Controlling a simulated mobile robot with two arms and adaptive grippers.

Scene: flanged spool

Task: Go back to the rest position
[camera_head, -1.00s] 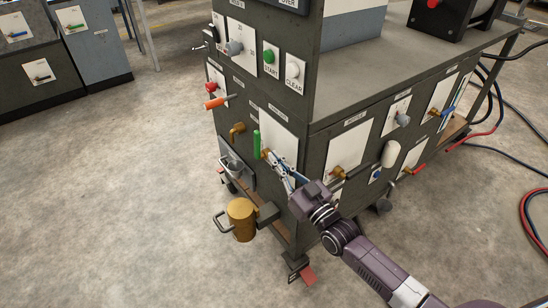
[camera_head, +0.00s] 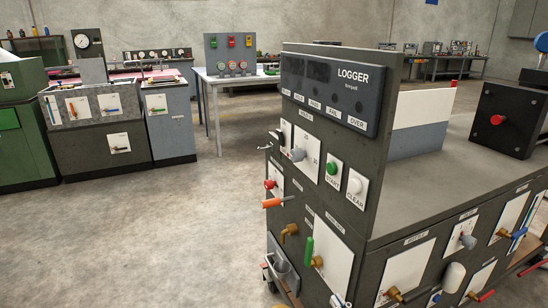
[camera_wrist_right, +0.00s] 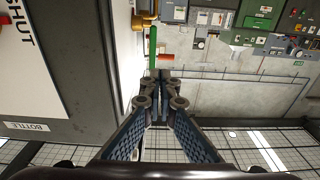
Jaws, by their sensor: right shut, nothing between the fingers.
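My right gripper (camera_head: 340,300) shows only as fingertips at the bottom edge of the head view, below the white plate of the green-handled valve. In the right wrist view my right gripper (camera_wrist_right: 160,76) has its fingers together with nothing between them. The upright green handle (camera_head: 309,251) is up and left of the fingertips in the head view. The green handle (camera_wrist_right: 153,46) appears just beyond the fingertips in the wrist view; I see no grip on it. My left gripper is not in view.
The dark LOGGER cabinet (camera_head: 335,85) stands close on the right, with protruding brass valves, an orange handle (camera_head: 277,202) and buttons. Grey and green consoles (camera_head: 95,140) and a white table (camera_head: 245,80) stand farther back. The floor (camera_head: 150,240) at left is clear.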

